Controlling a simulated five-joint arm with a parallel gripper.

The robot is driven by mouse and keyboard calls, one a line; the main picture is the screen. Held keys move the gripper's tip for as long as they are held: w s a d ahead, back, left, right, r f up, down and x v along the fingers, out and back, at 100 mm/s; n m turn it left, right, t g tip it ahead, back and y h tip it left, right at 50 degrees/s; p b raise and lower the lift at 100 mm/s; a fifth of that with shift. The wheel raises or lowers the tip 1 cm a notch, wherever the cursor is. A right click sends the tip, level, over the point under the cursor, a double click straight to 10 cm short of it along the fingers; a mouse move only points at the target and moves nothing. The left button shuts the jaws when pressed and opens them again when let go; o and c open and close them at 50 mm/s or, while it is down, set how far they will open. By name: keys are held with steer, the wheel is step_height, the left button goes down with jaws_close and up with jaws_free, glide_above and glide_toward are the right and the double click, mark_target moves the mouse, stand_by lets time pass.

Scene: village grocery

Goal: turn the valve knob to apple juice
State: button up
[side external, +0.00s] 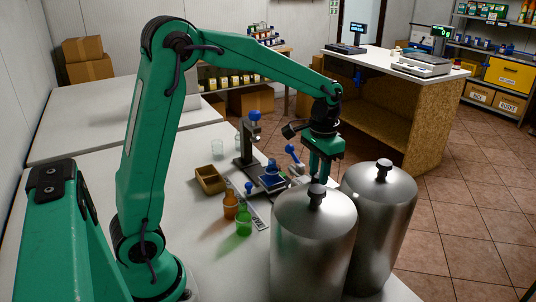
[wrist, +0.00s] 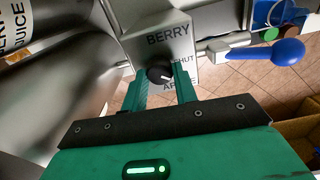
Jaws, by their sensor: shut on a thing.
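The valve knob (wrist: 157,71) is small, round and black, on the face of a grey valve box (wrist: 150,22). The box is lettered BERRY above the knob, SHUT to its right and APPLE below, partly covered by my gripper. My gripper (wrist: 161,78) is shut on the knob, one green finger on each side. A small pale mark on the knob seems to lie toward its lower right, between SHUT and APPLE; it is too small to be sure. In the side view my gripper (side external: 320,172) reaches down behind the steel tanks, which hide its fingertips and the knob.
Two steel tanks (side external: 313,245) (side external: 380,222) stand close in front of my gripper. A blue-handled lever (wrist: 275,52) juts out right of the valve box. Orange (side external: 231,207) and green (side external: 243,226) cups and a wooden box (side external: 210,180) stand on the white table.

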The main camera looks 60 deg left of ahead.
mark_target(318, 175)
steer(key=shift+m, duration=2.3)
steer(key=o, duration=1)
steer(key=shift+c, duration=0.2)
steer(key=shift+r, duration=0.1)
steer(key=shift+r, duration=3.8)
steer(key=shift+r, duration=0.1)
